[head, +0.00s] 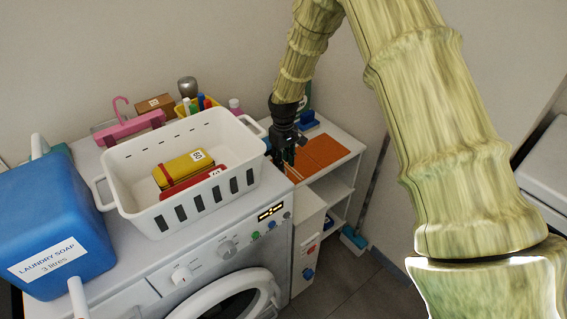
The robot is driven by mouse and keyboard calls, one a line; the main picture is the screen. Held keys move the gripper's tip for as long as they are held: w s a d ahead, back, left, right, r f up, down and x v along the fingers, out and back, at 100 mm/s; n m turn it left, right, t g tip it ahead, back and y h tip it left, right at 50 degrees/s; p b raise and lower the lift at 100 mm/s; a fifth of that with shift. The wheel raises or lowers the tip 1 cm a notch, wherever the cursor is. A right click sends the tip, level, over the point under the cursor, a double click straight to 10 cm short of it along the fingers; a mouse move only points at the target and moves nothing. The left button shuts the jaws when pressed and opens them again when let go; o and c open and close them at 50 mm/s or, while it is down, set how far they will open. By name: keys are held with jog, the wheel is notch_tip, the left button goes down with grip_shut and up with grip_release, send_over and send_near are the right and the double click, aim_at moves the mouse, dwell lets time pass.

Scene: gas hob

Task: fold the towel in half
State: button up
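A flat orange cloth (326,149), which looks like the towel, lies on top of the white shelf unit to the right of the washing machine. A line or step runs across it, and I cannot tell if this is a fold. My gripper (284,161) is black and points down at the left end of the cloth. Its fingers are small and dark here, so I cannot tell whether they are open or shut, or whether they touch the cloth. The gripper and basket side hide part of the shelf's left end.
A blue soap container (50,225) stands farther left. Blue objects (308,121) sit behind the cloth.

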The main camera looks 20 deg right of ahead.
jog(key=shift+f, duration=0.7)
grip_shut()
jog(key=shift+d+r, duration=0.1)
jog(key=shift+r, duration=0.05)
